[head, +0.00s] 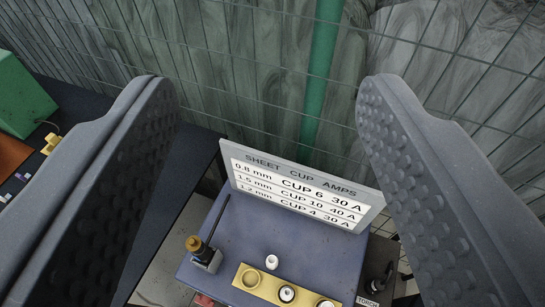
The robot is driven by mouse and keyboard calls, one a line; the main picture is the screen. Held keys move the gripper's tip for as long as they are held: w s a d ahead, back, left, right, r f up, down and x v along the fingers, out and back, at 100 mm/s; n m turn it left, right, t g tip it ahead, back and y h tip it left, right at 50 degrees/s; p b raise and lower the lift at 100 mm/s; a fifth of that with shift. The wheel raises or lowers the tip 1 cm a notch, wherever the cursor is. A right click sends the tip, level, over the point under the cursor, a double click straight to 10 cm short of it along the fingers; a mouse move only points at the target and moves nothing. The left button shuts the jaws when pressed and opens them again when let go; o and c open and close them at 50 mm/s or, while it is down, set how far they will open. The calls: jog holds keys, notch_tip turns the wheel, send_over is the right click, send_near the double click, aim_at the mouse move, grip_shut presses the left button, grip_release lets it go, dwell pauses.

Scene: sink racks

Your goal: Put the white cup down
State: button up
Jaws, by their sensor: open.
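A small white cup (272,261) stands on the blue-grey top of a stand (302,240), just behind a tan strip. My gripper (258,95) is open, with one grey dimpled finger at the left and one at the right of the head view. Nothing is between the fingers. The white cup shows lower in the picture, in the gap between the fingers, and neither finger touches it.
The tan strip (262,290) has several round holders. A torch with a brass-coloured head (195,244) stands at the left. A sign (305,187) rises behind. A dark bench (180,165) with a green box (20,95) is left; wire mesh (250,60) stands behind.

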jog(key=w+a+f+n+g+y+b, duration=0.15)
jog(key=w+f+n+g, duration=0.35)
jog(key=f, duration=0.7)
jog(key=n+g+h+b, duration=0.2)
jog(key=n+g+b, duration=0.3)
jog(key=n+g, duration=0.55)
send_over(272, 259)
notch_tip(272, 259, down, 35)
jog(key=shift+n+y, duration=0.25)
jog(key=shift+n, duration=0.2)
jog(key=f, duration=0.8)
jog(key=shift+s+a+f, duration=0.1)
jog(key=shift+a+f, duration=0.15)
jog(key=shift+f, duration=0.15)
jog(key=shift+d+f, duration=0.2)
jog(key=shift+f, duration=1.05)
jog(key=shift+d+f, duration=0.15)
jog(key=shift+f, duration=1.1)
jog(key=c, duration=1.1)
jog(key=shift+r, duration=0.1)
